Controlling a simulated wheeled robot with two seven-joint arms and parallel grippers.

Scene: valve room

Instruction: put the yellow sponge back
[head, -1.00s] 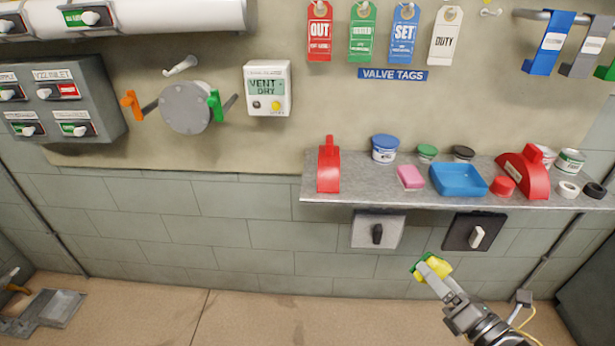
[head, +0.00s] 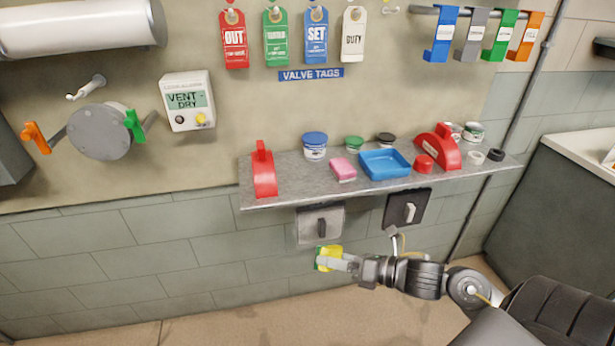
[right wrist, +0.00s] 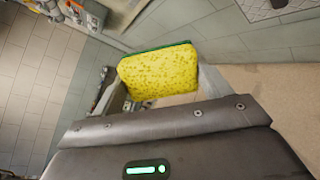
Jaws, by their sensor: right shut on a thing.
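The yellow sponge (head: 329,257) has a green scouring side. My right gripper (head: 332,261) is shut on it and holds it in the air, below and in front of the shelf and under the grey switch plate. In the right wrist view the sponge (right wrist: 160,73) sits between the two fingers, its yellow face toward the camera and the green layer along its top edge. A blue tray (head: 385,164) stands on the metal shelf (head: 300,193), and its inside looks empty. A pink sponge (head: 343,169) lies on the shelf left of the tray. My left gripper is not seen.
Red brackets stand at the shelf's left (head: 264,172) and right (head: 440,148). Several small tubs line the shelf's back, including a blue-lidded one (head: 314,147). A red cap (head: 424,163) sits right of the tray. Two rotary switches, grey (head: 320,228) and black (head: 407,209), are mounted below.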

